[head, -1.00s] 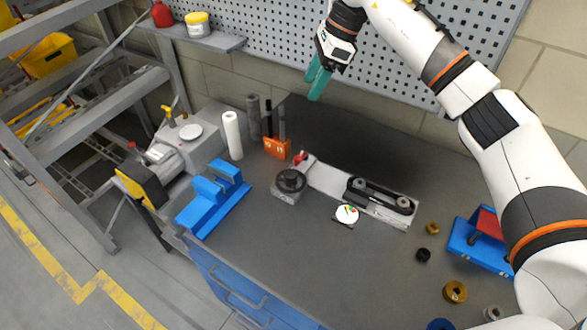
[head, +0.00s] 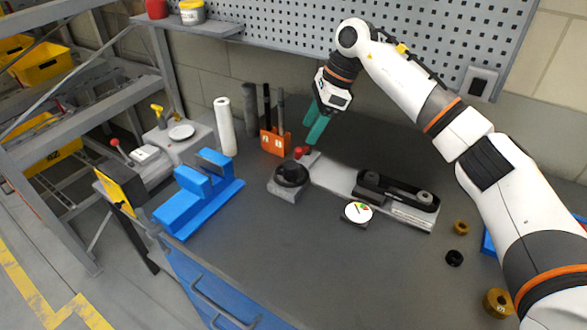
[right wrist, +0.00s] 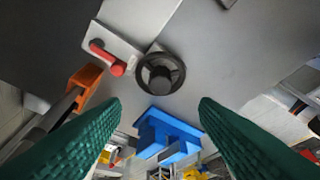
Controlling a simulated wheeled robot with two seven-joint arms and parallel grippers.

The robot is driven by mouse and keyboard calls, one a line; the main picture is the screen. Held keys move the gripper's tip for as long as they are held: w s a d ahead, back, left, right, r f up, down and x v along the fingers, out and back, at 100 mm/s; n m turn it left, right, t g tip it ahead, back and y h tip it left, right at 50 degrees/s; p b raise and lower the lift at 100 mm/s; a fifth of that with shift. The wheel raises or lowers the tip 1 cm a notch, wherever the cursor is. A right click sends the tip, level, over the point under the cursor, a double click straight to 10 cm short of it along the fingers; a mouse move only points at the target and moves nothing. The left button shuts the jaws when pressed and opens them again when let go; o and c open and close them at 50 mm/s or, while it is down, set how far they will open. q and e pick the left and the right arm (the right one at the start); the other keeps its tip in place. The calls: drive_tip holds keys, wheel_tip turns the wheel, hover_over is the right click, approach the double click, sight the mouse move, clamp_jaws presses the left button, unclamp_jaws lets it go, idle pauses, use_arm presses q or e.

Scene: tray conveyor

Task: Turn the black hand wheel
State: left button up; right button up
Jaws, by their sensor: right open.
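The black hand wheel (head: 291,174) sits on a small grey block on the dark bench top, left of the middle. In the right wrist view the wheel (right wrist: 160,73) shows whole, with its rim, spokes and hub, ahead of and between the two fingers. My right gripper (head: 313,126) has green fingers and is open and empty. It hangs above and behind the wheel, apart from it. A red lever (head: 300,152) stands just behind the wheel, close under the fingers; it shows beside the wheel in the right wrist view (right wrist: 106,57). My left gripper is not in view.
An orange holder (head: 274,142) with dark rods and a white roll (head: 225,128) stand left of the gripper. A blue fixture (head: 199,193) is left of the wheel. A belt unit (head: 397,190) and dial gauge (head: 357,212) are right. The front bench is clear.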

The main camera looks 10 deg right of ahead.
sight(292, 164)
drive_tip(key=p+x, duration=0.2)
drive_tip(key=x, duration=0.9)
drive_tip(key=shift+a, duration=0.1)
drive_tip(key=c, duration=1)
drive_tip(key=shift+o, duration=0.2)
